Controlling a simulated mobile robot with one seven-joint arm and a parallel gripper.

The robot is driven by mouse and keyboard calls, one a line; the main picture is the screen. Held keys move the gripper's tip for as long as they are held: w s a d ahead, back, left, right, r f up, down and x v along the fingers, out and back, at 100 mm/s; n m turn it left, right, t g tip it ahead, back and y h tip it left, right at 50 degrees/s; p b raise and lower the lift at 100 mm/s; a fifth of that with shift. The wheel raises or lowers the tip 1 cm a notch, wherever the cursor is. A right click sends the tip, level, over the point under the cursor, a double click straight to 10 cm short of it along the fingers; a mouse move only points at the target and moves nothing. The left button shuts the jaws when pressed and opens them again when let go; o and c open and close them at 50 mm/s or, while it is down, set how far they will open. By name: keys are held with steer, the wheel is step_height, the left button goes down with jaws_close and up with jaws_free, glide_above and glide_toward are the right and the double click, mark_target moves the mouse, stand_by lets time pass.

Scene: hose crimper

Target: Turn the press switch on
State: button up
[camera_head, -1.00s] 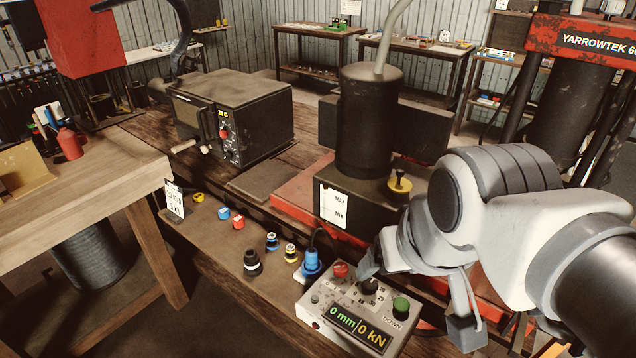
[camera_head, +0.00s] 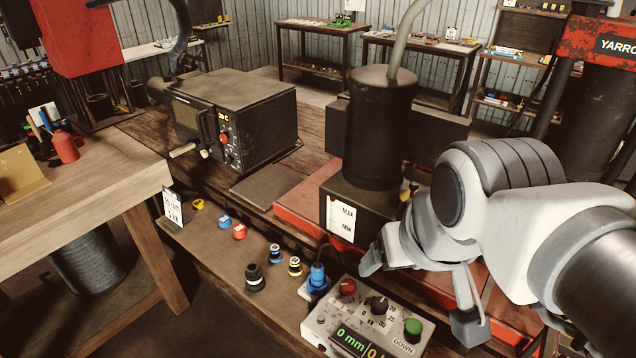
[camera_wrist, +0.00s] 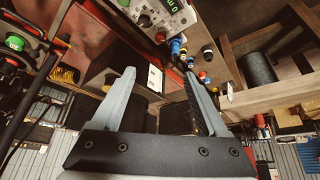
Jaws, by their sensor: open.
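A pale control box (camera_head: 318,328) stands at the lower middle of the head view. Its top carries a red button (camera_head: 347,287), a black rotary knob (camera_head: 379,305), a green button (camera_head: 412,327) marked DOWN, and a lit display (camera_head: 352,341), partly cut off by the frame edge. Which control is the press switch I cannot tell. The box also shows at the top of the wrist view (camera_wrist: 180,17). My gripper (camera_wrist: 160,77) is open and empty in the wrist view, its fingers apart. In the head view it is above and behind the box, apart from the knob.
A blue plug (camera_head: 317,277) with a cable stands beside the box. Several coloured caps and fittings line the bench front to its left. A dark cylinder tank (camera_head: 380,130) stands behind, and a black machine (camera_head: 235,115) at the back left. A wooden table (camera_head: 80,190) is at the left.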

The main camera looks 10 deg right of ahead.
steer(key=n, duration=0.1)
steer(key=n+g+h+b, duration=0.25)
steer(key=n+b, duration=0.35)
steer(key=n, duration=2)
glide_above(348, 285)
steer(key=s+a, duration=0.5)
step_height(348, 285, down, 14)
steer(key=shift+h, duration=0.35)
steer(key=b+x, duration=0.4)
steer(key=x, duration=1.3)
steer(key=shift+w+f+b, duration=0.15)
steer(key=shift+f+b, duration=0.1)
steer(key=shift+b, duration=0.15)
jaws_close()
